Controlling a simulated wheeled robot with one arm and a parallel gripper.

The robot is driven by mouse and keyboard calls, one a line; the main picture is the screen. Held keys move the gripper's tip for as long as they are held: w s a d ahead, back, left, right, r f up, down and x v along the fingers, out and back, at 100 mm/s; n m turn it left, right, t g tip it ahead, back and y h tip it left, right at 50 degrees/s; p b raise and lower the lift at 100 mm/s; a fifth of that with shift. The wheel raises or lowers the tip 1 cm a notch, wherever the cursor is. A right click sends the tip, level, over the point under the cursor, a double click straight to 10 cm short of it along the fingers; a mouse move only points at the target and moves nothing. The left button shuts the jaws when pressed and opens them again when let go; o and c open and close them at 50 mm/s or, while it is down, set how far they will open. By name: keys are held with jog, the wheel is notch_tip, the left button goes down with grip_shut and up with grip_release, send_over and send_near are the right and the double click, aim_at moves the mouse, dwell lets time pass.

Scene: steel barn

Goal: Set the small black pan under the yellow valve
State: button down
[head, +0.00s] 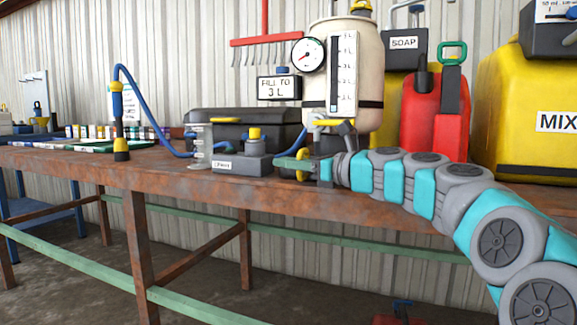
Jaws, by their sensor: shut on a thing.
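The yellow valve (335,125) shows as a yellow lever at the foot of the cream tank (368,65) on the rusty bench. My gripper (299,165) is low at the bench's front edge, in front of and below the tank. What this piece belongs to is unclear. I cannot make out the small black pan. Something dark shows under the tank, partly behind my arm, too hidden to name.
A blue hose (150,110) arcs from a yellow-black stand (119,122). A black case (240,127) lies behind. Red (422,115) and yellow (525,110) containers stand right.

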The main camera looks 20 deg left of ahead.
jog(key=c, duration=0.9)
grip_release()
jog(key=shift+o, duration=0.2)
jog(key=p+v, duration=0.1)
jog(key=v, duration=1.1)
jog(key=shift+p, duration=0.35)
jog(key=s+d+f+n+g+h, duration=0.1)
jog(key=s+f+n+g+h, duration=0.3)
jog(key=s+f+n+h, duration=0.95)
jog(key=s+d+f+n+g+h, duration=0.2)
jog(key=s+d+f+n+h, duration=0.2)
jog(key=s+d+f, duration=2)
jog(key=s+f+n, duration=0.1)
jog(key=s+n, duration=0.1)
jog(key=n, duration=0.1)
jog(key=shift+d+f+n+g, duration=0.3)
jog(key=shift+d+n+g, duration=0.05)
jog(key=shift+g, duration=0.05)
